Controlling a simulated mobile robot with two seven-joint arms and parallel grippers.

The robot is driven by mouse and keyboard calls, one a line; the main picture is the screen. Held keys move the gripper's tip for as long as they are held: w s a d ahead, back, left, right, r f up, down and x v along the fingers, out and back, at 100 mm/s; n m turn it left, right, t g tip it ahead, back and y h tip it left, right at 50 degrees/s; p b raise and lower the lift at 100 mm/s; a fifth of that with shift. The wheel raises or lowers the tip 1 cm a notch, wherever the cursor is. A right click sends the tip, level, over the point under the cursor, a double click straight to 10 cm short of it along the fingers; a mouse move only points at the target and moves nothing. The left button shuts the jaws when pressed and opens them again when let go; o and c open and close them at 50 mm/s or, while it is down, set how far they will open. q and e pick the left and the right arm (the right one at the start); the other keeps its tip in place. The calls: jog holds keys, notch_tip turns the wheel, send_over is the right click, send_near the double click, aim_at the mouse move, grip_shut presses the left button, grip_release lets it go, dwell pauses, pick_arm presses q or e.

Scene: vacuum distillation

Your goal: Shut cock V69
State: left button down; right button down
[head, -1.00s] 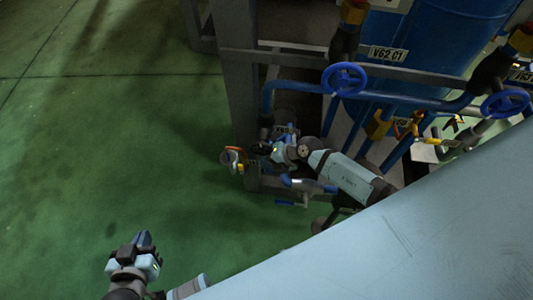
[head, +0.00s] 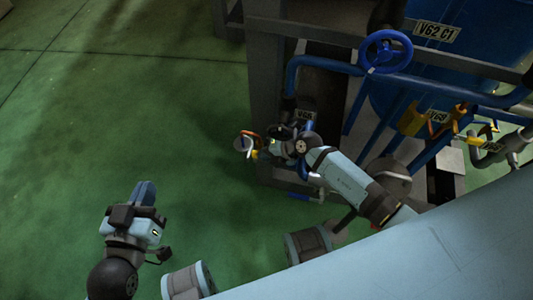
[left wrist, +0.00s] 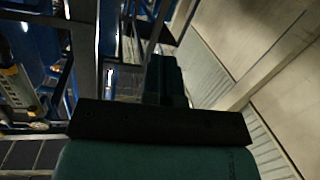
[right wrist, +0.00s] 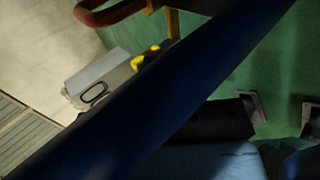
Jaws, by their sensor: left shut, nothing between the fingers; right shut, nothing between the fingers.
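Two small tags, one beside the rack post (head: 305,116) and one farther right (head: 437,115), begin with V6; I cannot read either surely as V69. My right gripper (head: 270,148) is low beside the rack post, near an orange-red curved handle (head: 250,135) and a yellow part (head: 255,154). That handle also shows in the right wrist view (right wrist: 108,14), where a dark blue pipe (right wrist: 150,110) hides much of the gripper. I cannot tell whether it touches anything. My left gripper (head: 145,190) is shut and empty over the green floor, away from the rack.
A blue handwheel (head: 386,52) and blue pipe (head: 325,64) sit above my right arm. A yellow valve (head: 412,120) with an orange handle stands farther right. The blue tank (head: 470,50) is behind. The green floor (head: 60,150) at left is clear.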

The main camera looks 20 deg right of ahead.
pick_arm(q)
jog(key=f+p, duration=0.1)
jog(key=s+a+f+g+y, duration=0.1)
jog(key=f, duration=0.1)
jog(key=a+f+g+p, duration=0.1)
jog(key=f, duration=0.1)
jog(key=shift+s+a+y+p, duration=0.2)
jog(key=shift+s+y+p, duration=0.1)
jog(key=shift+s+p, duration=0.1)
pick_arm(e)
jog(key=shift+w+a+r, duration=0.25)
jog(key=shift+a, duration=0.1)
